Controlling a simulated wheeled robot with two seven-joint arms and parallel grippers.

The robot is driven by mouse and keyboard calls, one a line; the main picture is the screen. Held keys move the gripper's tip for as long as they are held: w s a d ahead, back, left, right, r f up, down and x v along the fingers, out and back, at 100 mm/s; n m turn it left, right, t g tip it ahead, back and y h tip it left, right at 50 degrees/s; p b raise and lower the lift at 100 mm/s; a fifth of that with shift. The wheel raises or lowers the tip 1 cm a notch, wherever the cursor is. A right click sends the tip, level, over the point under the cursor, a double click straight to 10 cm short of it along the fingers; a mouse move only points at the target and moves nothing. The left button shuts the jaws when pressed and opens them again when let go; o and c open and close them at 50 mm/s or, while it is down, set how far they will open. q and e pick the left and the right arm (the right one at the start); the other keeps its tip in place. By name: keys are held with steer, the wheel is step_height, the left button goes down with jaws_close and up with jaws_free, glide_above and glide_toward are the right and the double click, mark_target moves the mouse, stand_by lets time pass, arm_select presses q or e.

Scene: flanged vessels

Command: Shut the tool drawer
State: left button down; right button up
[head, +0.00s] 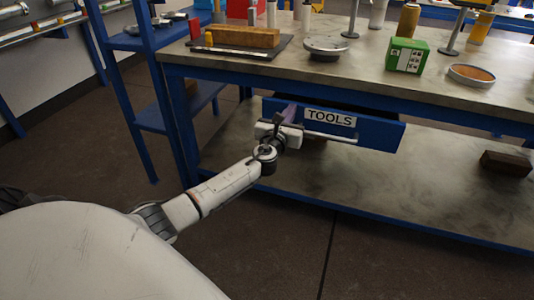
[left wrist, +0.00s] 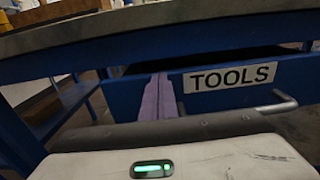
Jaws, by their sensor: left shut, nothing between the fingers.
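The blue tool drawer (head: 378,134) with a white TOOLS label hangs under the workbench. It stands partly open, with a dark gap behind its front. Its front also shows in the left wrist view (left wrist: 222,98). A silver bar handle (head: 335,138) runs along the front; its right end shows in the left wrist view (left wrist: 284,103). My left gripper (head: 289,113) is shut and empty, its purple fingers at the left part of the drawer front. The fingers (left wrist: 158,96) overlap the front left of the label; I cannot tell whether they touch it. My right gripper is not in view.
The workbench (head: 350,75) carries a green box (head: 407,55), a wooden block (head: 242,36), a round flange (head: 326,46) and several cylinders. A lower shelf (head: 400,190) lies below the drawer. A blue rack (head: 140,42) stands at left. The floor in front is clear.

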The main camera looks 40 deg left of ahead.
arm_select(q)
steer(key=shift+w+a+r, duration=0.1)
steer(key=shift+w+r, duration=0.05)
steer(key=shift+r, duration=0.25)
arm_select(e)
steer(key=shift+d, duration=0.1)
arm_select(q)
steer(key=p+v, duration=0.4)
steer(key=v, duration=1)
steer(key=shift+f+p, duration=0.3)
steer(key=shift+f, duration=0.1)
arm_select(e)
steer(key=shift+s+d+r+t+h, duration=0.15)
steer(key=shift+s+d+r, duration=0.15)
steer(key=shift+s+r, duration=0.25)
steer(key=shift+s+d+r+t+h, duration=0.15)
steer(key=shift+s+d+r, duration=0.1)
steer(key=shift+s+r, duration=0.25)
arm_select(q)
steer(key=shift+s, duration=0.2)
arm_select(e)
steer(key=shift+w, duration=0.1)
